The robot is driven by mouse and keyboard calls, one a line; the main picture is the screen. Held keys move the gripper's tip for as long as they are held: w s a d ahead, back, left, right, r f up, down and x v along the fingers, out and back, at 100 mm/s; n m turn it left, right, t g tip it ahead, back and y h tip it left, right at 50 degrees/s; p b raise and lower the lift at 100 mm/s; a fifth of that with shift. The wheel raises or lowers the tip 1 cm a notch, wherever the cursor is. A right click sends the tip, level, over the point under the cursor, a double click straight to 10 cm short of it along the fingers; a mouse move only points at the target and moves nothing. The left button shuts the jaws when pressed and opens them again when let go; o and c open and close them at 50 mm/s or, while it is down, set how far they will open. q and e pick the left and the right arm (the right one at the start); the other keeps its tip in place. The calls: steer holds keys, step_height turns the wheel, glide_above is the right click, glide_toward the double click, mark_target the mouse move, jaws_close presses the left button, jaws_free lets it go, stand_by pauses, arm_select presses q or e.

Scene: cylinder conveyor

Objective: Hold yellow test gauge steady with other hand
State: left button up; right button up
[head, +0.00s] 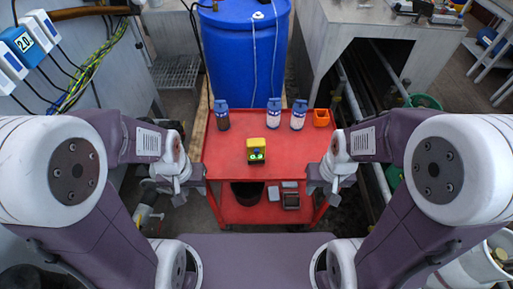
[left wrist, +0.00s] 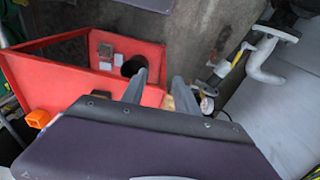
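The yellow test gauge (head: 257,149) stands on the red cart top (head: 228,165), near its front middle. Two round green-and-white marks show on its dark front. I cannot make it out in the left wrist view. My left gripper (head: 179,198) is left of the cart, apart from the gauge. In the left wrist view its two fingers (left wrist: 159,77) are spread with nothing between them. My right gripper (head: 335,198) is at the cart's right side, also apart from the gauge. It is too small to tell whether it is open.
Bottles (head: 222,115) and an orange bin (head: 321,118) stand along the cart's back. A blue barrel (head: 244,50) is behind. The lower shelf (head: 262,212) holds a dark round container (head: 247,193) and small boxes (head: 290,200). The cart top around the gauge is clear.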

arm_select(q)
steer(key=o, duration=0.4)
steer(key=shift+s+d+n+g, duration=0.25)
steer(key=shift+s+n+g, duration=0.2)
steer(key=shift+s, duration=0.5)
steer(key=shift+o, duration=0.2)
steer(key=w+d+r+n+g+h+b, duration=0.1)
steer(key=w+d+r+n+h+b, duration=0.15)
steer(key=w+d+n+h, duration=0.95)
steer(key=w+f+n+t+h+b, duration=0.15)
steer(key=w+f+n, duration=0.3)
steer(key=w, duration=0.45)
steer(key=n+t+b, duration=0.3)
steer(key=n, duration=0.1)
glide_toward(253, 156)
steer(key=f, duration=0.1)
steer(key=w+f, duration=0.1)
steer(key=f, duration=0.1)
steer(key=shift+w+d, duration=0.25)
steer(key=shift+w, duration=0.05)
steer(key=shift+a+f, duration=0.2)
steer(key=shift+a, duration=0.05)
steer(key=b+x, duration=0.2)
steer(key=x, duration=0.7)
steer(key=shift+w+d+b, duration=0.1)
steer(key=shift+w+b, duration=0.05)
steer(key=shift+b, duration=0.25)
steer(key=shift+w+d, duration=0.15)
steer(key=shift+d, duration=0.3)
